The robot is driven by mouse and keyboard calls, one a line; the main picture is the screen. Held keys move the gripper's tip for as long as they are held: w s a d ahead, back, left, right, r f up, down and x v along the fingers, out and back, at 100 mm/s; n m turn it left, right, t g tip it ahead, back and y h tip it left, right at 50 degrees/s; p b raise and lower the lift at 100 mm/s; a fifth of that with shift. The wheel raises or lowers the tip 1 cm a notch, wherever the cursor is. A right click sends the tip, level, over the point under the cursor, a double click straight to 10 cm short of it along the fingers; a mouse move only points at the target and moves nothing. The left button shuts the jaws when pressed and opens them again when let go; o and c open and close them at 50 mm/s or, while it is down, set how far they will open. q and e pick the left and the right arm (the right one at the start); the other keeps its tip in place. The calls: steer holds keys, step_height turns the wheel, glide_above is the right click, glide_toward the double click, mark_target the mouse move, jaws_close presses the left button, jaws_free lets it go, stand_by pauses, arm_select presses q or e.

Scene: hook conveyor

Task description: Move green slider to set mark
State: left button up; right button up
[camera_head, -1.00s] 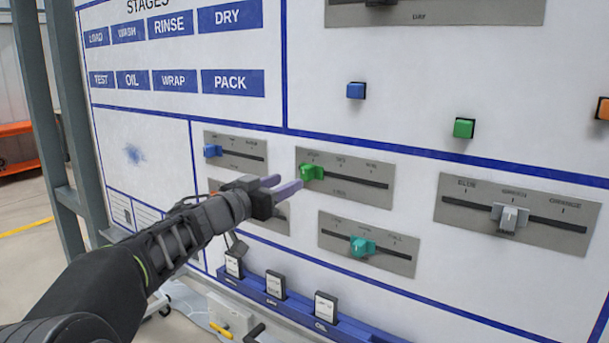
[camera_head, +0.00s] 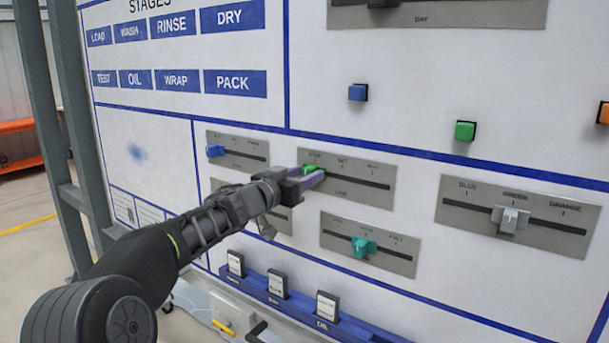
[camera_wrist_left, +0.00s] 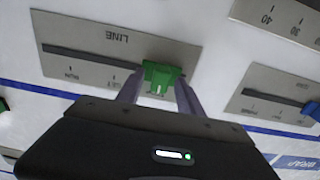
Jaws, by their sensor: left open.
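The green slider (camera_head: 309,168) is at the left end of its slot on the grey LINE plate (camera_head: 355,197). The plate's upper labels are too small to read surely in the head view; the middle one looks like SET. My left gripper (camera_head: 313,181) is at the slider and partly hides it. In the left wrist view, the green slider (camera_wrist_left: 160,78) stands between the two purple fingers of my left gripper (camera_wrist_left: 158,95), with the fingers apart on either side. Contact cannot be told. My right gripper is not in view.
A blue slider (camera_head: 215,151) is on a plate to the left. A teal slider (camera_head: 363,247) is on a plate below, and a grey slider (camera_head: 509,219) is on a plate at right. A blue rail (camera_head: 300,306) with black-and-white blocks runs below.

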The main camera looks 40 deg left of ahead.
arm_select(q)
steer(key=shift+c, duration=0.2)
jaws_close()
steer(key=shift+d, duration=0.1)
stand_by(1.0)
